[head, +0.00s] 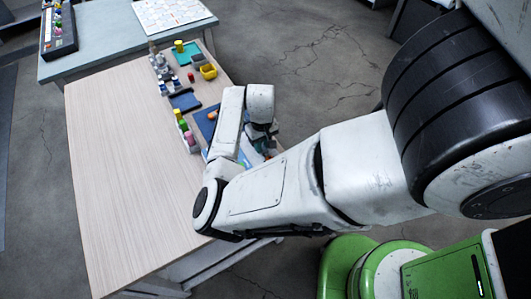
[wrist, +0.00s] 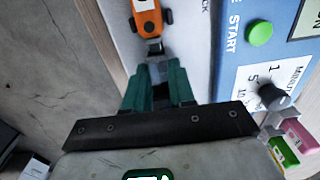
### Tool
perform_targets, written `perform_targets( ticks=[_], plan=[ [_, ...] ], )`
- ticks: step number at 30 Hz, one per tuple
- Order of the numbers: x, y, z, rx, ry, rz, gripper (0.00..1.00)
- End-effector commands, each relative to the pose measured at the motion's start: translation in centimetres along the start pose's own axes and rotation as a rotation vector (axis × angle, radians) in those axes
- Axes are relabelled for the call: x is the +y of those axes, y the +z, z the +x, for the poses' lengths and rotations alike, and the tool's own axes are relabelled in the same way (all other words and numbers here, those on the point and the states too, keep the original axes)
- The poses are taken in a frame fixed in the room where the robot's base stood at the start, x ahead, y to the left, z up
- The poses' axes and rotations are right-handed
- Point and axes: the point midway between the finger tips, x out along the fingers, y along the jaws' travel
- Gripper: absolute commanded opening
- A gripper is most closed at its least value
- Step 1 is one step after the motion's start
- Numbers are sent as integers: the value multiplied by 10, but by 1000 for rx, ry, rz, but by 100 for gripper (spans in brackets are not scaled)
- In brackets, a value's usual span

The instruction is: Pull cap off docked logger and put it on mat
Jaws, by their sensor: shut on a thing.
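The orange logger (wrist: 147,18) with black side knobs lies on a pale panel at the top of the wrist view. A small grey cap (wrist: 158,68) shows at its near end, between the green fingers of my gripper (wrist: 158,78). My gripper is shut on this cap, partly hidden by the fingers. I cannot tell whether cap and logger are still joined. In the head view my arm hides most of the dock area. A teal mat (head: 178,60) and a dark blue mat (head: 185,101) lie on the table; I cannot tell which is the task's mat.
Beside the logger is a blue panel marked START with a green button (wrist: 259,33) and a dark knob (wrist: 272,96). Pink (wrist: 298,134) and green (wrist: 284,153) items stand close by. The table's left (head: 120,150) is bare.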

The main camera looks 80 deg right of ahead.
Motion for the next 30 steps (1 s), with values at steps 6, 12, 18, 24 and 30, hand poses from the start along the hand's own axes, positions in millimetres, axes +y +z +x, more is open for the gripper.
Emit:
perform_targets(
  ticks=[6,12,18,24,30],
  plan=[
    [0,-3,0,0,0,-1,7],
    [0,-6,0,-1,0,0,7],
    [0,-6,0,-1,1,1,7],
    [0,-7,0,-1,1,0,7],
    [0,-7,-3,-1,1,0,7]
  ],
)
